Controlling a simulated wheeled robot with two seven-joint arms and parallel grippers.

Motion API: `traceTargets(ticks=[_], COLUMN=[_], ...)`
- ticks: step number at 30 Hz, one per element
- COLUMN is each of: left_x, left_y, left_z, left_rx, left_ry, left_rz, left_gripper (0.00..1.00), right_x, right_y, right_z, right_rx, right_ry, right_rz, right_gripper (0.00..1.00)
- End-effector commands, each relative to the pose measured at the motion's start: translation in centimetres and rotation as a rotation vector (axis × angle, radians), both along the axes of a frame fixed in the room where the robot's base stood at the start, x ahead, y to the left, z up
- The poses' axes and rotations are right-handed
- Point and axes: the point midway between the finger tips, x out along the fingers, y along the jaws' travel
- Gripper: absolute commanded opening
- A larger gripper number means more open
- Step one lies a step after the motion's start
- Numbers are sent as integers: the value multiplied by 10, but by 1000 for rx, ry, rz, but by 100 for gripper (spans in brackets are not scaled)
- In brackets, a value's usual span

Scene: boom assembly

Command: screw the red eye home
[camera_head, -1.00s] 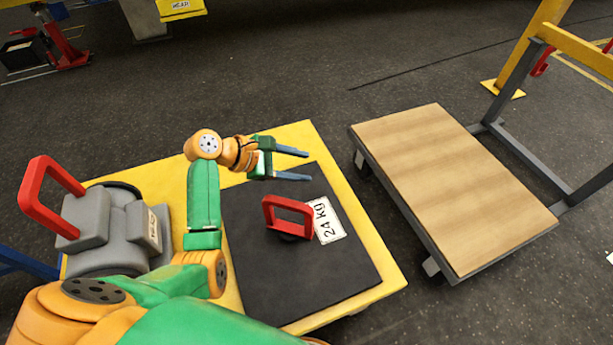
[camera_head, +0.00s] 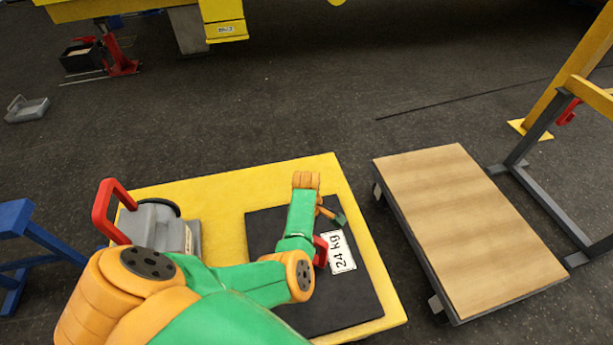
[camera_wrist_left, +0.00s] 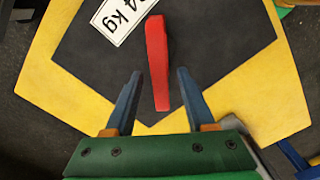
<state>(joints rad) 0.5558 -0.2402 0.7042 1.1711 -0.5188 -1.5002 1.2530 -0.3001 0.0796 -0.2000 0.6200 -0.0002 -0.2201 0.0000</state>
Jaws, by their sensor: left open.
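The red eye (camera_head: 320,251) stands on the black plate (camera_head: 350,297) with the "24 kg" label (camera_head: 341,252). In the head view my left arm hides much of it. In the left wrist view the red eye (camera_wrist_left: 157,52) shows edge-on as a narrow upright bar. My left gripper (camera_wrist_left: 159,72) is open, its two blue-grey fingers on either side of the eye's near part, with gaps showing on both sides. I cannot tell how deep the fingers reach. In the head view the fingers are hidden behind my arm. My right gripper is not in view.
The plate lies on a yellow platform (camera_head: 240,181). A grey machine with a red handle (camera_head: 105,208) stands at its left. A wood-topped cart (camera_head: 465,225) is to the right, beside a grey and yellow frame. A blue stand (camera_head: 25,235) is at the far left.

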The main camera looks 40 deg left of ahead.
Motion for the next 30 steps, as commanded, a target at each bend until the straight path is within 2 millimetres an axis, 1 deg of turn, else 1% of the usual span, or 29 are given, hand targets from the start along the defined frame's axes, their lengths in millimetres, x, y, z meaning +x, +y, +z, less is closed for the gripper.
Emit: traceTargets(ticks=[3,4,5,6,8,9,10,20,26,30], left_x=[0,0,0,0,0,0,0,0,0,0], left_y=[0,0,0,0,0,0,0,1,1,2], left_z=[1,1,1,1,1,1,1,2,4,5], left_rx=[0,0,0,0,0,0,0,1,3,4], left_ry=[0,0,0,0,-1,0,0,0,1,1], left_rz=[1,1,1,1,1,1,1,-21,-116,-229], left_gripper=[55,50,42,31,14,4,0,0,0,0], right_x=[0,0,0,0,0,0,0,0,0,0], right_y=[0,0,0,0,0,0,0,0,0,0], right_z=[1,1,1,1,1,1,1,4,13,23], right_rx=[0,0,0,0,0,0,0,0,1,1], right_ry=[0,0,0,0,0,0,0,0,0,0], right_rz=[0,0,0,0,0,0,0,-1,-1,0], right_gripper=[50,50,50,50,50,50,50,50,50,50])
